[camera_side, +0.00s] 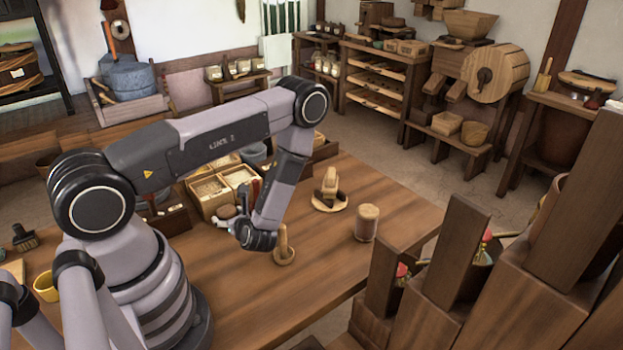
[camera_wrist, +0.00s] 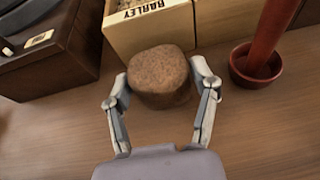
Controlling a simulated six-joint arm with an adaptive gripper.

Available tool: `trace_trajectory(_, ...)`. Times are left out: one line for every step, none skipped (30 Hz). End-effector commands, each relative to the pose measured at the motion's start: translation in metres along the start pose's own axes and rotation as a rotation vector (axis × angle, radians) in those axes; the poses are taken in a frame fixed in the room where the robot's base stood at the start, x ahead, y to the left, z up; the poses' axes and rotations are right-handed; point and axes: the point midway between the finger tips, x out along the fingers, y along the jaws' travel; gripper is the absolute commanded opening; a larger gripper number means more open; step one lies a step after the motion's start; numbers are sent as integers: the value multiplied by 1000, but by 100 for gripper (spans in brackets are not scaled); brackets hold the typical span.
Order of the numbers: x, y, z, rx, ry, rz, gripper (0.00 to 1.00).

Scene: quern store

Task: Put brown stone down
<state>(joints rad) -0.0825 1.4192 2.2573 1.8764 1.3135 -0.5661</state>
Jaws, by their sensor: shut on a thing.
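The brown stone (camera_wrist: 160,72) is a rounded, rough lump in the middle of the wrist view. My gripper (camera_wrist: 163,90) has one finger on each side of it and is shut on it. The stone is close in front of the box marked BARLEY (camera_wrist: 152,28). I cannot tell whether its underside touches the table. In the side view my gripper (camera_side: 226,226) is low over the table beside the grain boxes, and the stone (camera_side: 226,211) shows only in small part behind it.
A dark box (camera_wrist: 45,50) is at the upper left there. A lidded jar (camera_side: 366,223) stands farther right. The table front (camera_side: 262,300) is clear.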

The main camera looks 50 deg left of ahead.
Motion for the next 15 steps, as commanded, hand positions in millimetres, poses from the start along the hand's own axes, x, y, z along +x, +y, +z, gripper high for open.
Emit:
trace_trajectory(0, 0, 0, 0, -1, 0, 19)
trace_trajectory(0, 0, 0, 0, -1, 0, 19)
trace_trajectory(0, 0, 0, 0, -1, 0, 19)
trace_trajectory(0, 0, 0, 0, -1, 0, 19)
trace_trajectory(1, 0, -1, 0, -1, 0, 19)
trace_trajectory(1, 0, -2, 0, -1, 0, 19)
trace_trajectory(1, 0, -3, 0, 0, 0, 62)
trace_trajectory(1, 0, -2, 0, 0, 0, 66)
trace_trajectory(1, 0, -2, 0, 0, 0, 72)
trace_trajectory(1, 0, -2, 0, 0, 0, 75)
trace_trajectory(1, 0, -2, 0, 0, 0, 79)
trace_trajectory(1, 0, -2, 0, 0, 0, 85)
trace_trajectory(1, 0, -2, 0, 0, 0, 86)
trace_trajectory(1, 0, -2, 0, 0, 0, 86)
trace_trajectory(1, 0, -2, 0, 0, 0, 86)
